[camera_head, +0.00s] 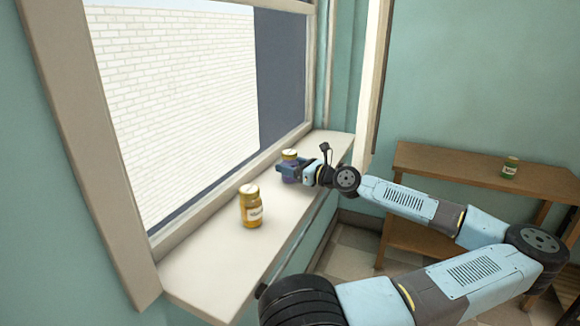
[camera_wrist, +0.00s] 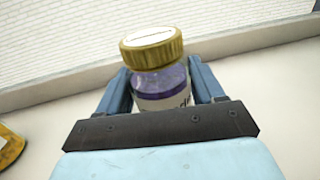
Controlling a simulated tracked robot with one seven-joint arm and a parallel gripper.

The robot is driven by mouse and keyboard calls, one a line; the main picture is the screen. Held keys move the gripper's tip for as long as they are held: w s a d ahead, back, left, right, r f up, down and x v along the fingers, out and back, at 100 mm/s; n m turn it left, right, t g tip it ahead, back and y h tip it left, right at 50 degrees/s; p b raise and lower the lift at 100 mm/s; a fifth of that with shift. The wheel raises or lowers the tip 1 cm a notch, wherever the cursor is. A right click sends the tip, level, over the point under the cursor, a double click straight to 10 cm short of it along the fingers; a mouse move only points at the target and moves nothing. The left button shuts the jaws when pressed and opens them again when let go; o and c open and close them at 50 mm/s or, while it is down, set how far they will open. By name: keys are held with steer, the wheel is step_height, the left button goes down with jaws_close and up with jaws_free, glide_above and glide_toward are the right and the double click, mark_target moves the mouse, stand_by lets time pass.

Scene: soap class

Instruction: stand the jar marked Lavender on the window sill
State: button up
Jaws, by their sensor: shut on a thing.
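A jar with purple contents and a gold lid (camera_head: 289,157) is upright at the window sill (camera_head: 200,272), toward its far end. Its label is partly hidden and I cannot read the name on it. My gripper (camera_head: 290,171) is shut on this purple jar. In the wrist view the purple jar (camera_wrist: 161,78) stands between the two blue fingers of my gripper (camera_wrist: 160,95). Its base is hidden by my gripper, so I cannot tell whether it touches the sill.
A yellow jar (camera_head: 251,207) with a pale label stands on the nearer part of the sill; its edge shows in the wrist view (camera_wrist: 8,147). A green jar (camera_head: 510,167) stands on a wooden shelf unit (camera_head: 450,168) at the right. The sill between the jars is clear.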

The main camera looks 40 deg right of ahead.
steer(key=o, duration=1.3)
steer(key=shift+f, duration=0.1)
steer(key=shift+c, duration=0.2)
steer(key=v, duration=1.2)
steer(key=shift+s, duration=0.1)
